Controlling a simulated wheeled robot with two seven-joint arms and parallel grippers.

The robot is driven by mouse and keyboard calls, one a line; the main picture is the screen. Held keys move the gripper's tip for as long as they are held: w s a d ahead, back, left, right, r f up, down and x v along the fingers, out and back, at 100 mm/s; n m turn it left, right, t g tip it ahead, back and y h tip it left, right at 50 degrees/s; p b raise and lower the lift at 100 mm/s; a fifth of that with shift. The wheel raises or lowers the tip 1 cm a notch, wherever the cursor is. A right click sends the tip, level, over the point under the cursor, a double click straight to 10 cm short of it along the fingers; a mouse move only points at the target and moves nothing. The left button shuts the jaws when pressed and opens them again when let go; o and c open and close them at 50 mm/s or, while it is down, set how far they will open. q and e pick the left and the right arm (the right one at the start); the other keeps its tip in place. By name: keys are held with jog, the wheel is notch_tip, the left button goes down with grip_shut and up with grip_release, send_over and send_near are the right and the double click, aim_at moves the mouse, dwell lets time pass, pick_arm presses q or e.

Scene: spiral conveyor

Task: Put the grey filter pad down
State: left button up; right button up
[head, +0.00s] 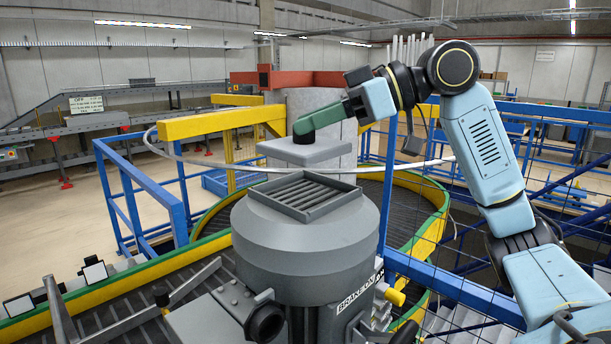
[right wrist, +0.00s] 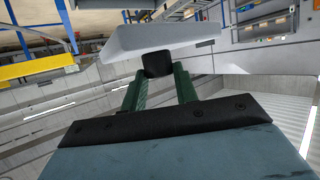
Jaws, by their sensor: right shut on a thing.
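The grey filter pad (head: 305,154) is a flat, square, light-grey slab with a short black knob on its top. My right gripper (head: 306,130) has green fingers shut on that knob and holds the pad roughly level in the air. In the head view the pad appears just above and behind the slatted square frame (head: 262,190) on top of the grey drum-shaped machine (head: 300,250), with no visible contact. The right wrist view shows the pad (right wrist: 165,36) beyond the fingers (right wrist: 157,72), with the black knob (right wrist: 157,62) between them. My left gripper is out of view.
A thin pale curved rail (head: 200,162) passes between the pad and the frame in the picture. A yellow-green edged conveyor (head: 165,262) curves around the machine. Blue railings (head: 150,200) stand left, and a blue rail (head: 455,285) with mesh runs right. A yellow beam (head: 215,123) lies behind.

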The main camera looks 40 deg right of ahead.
aim_at(315, 142)
jog(key=shift+s+f, duration=0.1)
jog(key=shift+f, duration=1.1)
jog(key=shift+w+f+b, duration=0.25)
jog(key=shift+f+b, duration=0.05)
jog(key=shift+f, duration=0.25)
notch_tip(315, 142, down, 2)
jog(key=shift+s+f, duration=0.1)
jog(key=shift+f, duration=0.6)
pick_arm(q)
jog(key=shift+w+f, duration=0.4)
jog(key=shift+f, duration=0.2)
